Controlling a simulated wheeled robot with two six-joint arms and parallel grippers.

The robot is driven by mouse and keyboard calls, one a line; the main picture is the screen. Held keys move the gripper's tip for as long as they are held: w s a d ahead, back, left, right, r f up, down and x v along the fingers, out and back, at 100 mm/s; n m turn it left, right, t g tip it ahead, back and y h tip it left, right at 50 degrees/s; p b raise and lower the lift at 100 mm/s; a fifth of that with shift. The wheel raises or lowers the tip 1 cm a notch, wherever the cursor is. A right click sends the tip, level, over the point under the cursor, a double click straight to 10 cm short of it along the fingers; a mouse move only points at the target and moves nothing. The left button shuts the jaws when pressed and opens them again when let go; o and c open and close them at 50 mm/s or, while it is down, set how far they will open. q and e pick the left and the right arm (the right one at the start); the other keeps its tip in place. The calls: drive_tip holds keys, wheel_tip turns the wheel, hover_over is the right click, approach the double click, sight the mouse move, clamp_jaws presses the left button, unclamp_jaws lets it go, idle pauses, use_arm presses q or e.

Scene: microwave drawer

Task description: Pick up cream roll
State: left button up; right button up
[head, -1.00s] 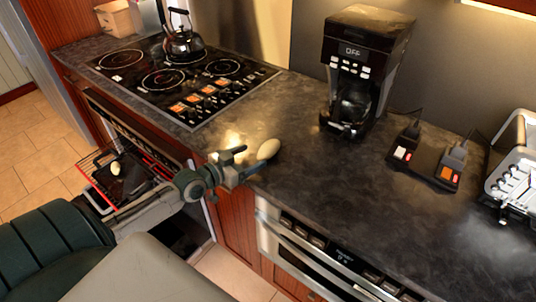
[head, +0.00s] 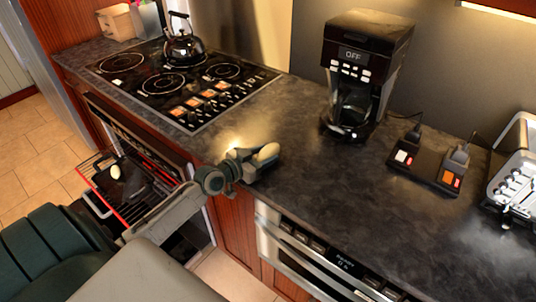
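A pale, oval cream roll (head: 266,153) lies at the front part of the dark counter, between the cooktop and the coffee maker. My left gripper (head: 252,162) is at its near left end, with its fingers close to or around that end. The fingers hide part of the roll, and I cannot tell whether they press on it. A second pale, egg-like item (head: 116,172) sits on a dark tray in the open oven. My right gripper is not in view.
A black coffee maker (head: 362,75) stands behind the roll. The cooktop (head: 180,82) with a kettle (head: 183,42) is at the left. A switch box (head: 427,165) and a toaster (head: 517,175) are at the right. The oven rack (head: 97,160) juts out below the cooktop.

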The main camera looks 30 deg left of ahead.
use_arm(q)
drive_tip(key=c, duration=0.4)
drive_tip(key=shift+c, duration=0.2)
